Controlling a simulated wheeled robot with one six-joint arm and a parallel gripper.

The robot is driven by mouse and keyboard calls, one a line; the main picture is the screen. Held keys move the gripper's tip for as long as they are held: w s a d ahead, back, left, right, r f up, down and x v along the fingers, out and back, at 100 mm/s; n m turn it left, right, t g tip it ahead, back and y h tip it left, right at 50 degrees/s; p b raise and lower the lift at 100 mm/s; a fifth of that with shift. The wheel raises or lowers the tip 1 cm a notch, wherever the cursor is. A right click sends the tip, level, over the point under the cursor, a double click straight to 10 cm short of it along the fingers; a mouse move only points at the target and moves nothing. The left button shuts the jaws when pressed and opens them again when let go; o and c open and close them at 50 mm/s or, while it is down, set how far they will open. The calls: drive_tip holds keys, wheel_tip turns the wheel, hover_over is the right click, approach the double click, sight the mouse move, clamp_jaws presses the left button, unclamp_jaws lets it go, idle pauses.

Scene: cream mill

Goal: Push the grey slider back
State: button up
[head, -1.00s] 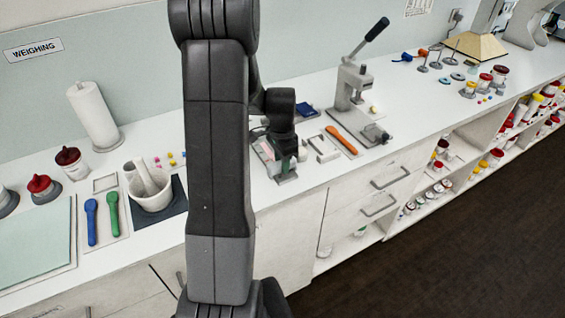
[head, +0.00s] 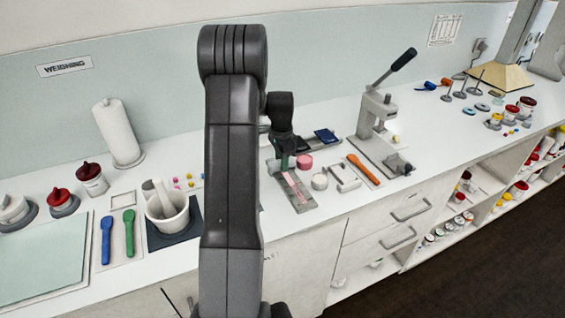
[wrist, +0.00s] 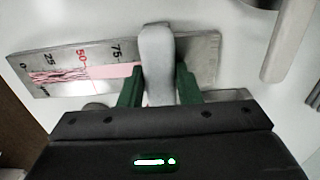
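The grey slider (wrist: 157,60) is a rounded grey bar lying across a metal plate (wrist: 205,60) marked 0, 25, 50 and 75. It sits near the 75 mark. A pink band runs along the plate from the slider toward 0, with dark red streaks at the low end. The green fingers of my gripper (wrist: 159,88) stand on both sides of the slider and appear closed against it. In the head view my gripper (head: 283,161) is over the far part of the plate (head: 302,206); the slider is hard to make out there.
A pink round tub (head: 304,161), a white round piece (head: 319,181), a white bracket (head: 345,180) and an orange tool (head: 363,170) lie right of the plate. A lever press (head: 378,120) stands beyond them. A mortar (head: 168,212) is at the left.

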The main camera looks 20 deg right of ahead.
drive_tip(key=o, duration=0.4)
drive_tip(key=shift+c, duration=0.2)
drive_tip(key=shift+r, duration=0.1)
wheel_tip(320, 180, up, 14)
drive_tip(key=b, duration=0.2)
drive_tip(key=shift+f, duration=0.2)
